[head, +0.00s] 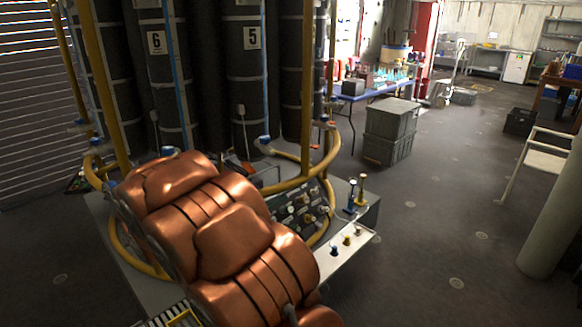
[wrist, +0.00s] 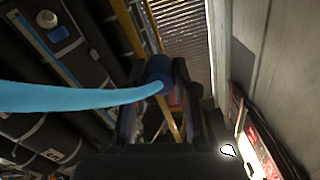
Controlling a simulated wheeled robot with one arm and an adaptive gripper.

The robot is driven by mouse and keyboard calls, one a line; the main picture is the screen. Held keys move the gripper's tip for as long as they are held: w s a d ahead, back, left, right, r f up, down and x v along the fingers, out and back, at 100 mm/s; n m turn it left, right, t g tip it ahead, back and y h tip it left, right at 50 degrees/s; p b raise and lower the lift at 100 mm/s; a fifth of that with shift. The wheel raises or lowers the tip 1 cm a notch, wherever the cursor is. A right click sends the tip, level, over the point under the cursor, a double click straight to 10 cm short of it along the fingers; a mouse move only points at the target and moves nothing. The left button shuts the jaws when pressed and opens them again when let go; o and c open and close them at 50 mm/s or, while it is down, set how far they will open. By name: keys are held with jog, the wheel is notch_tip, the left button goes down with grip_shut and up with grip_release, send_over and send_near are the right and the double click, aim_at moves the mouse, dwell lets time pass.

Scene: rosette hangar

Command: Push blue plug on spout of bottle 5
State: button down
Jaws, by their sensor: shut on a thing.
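In the head view bottle 5 (head: 246,88) is a tall black cylinder with a white number plate and a thin blue line down its side. A small blue and grey fitting (head: 263,143) shows near its foot; I cannot tell whether it is the spout. In the wrist view my gripper (wrist: 158,88) is shut on the dark blue plug (wrist: 157,68), a short cylinder between the dark fingers. A light blue strap or hose (wrist: 75,98) runs from the plug to the left edge. The head view does not show my gripper; my copper arm covers the front of the stand.
Bottle 6 (head: 163,85) stands left of bottle 5. A curved yellow rail (head: 322,165) rings the bottles. A panel with several knobs (head: 298,207) and a white ledge (head: 340,255) lie right of my arm. Grey crates (head: 388,130) stand behind; the floor at right is mostly clear.

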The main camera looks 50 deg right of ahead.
jog(key=s+d+f+n+h+b, duration=0.1)
jog(key=d+f+b, duration=0.15)
jog(key=d, duration=0.95)
jog(key=s+d+f+n+h+b, duration=0.1)
jog(key=s+d+b, duration=0.15)
jog(key=d, duration=1.05)
jog(key=d+f+h+b, duration=0.1)
jog(key=d+f+b, duration=0.15)
jog(key=d, duration=0.95)
jog(key=s+d+f+h+b, duration=0.2)
jog(key=s+d, duration=0.6)
jog(key=d, duration=0.5)
jog(key=shift+s+d+f+n+g+b, duration=0.15)
jog(key=shift+s+d+n+g+b, duration=0.15)
jog(key=shift+s+d+n+b, duration=0.1)
jog(key=shift+w, duration=0.2)
jog(key=shift+p+x, duration=0.45)
jog(key=shift+x, duration=2.2)
jog(key=shift+w, duration=0.1)
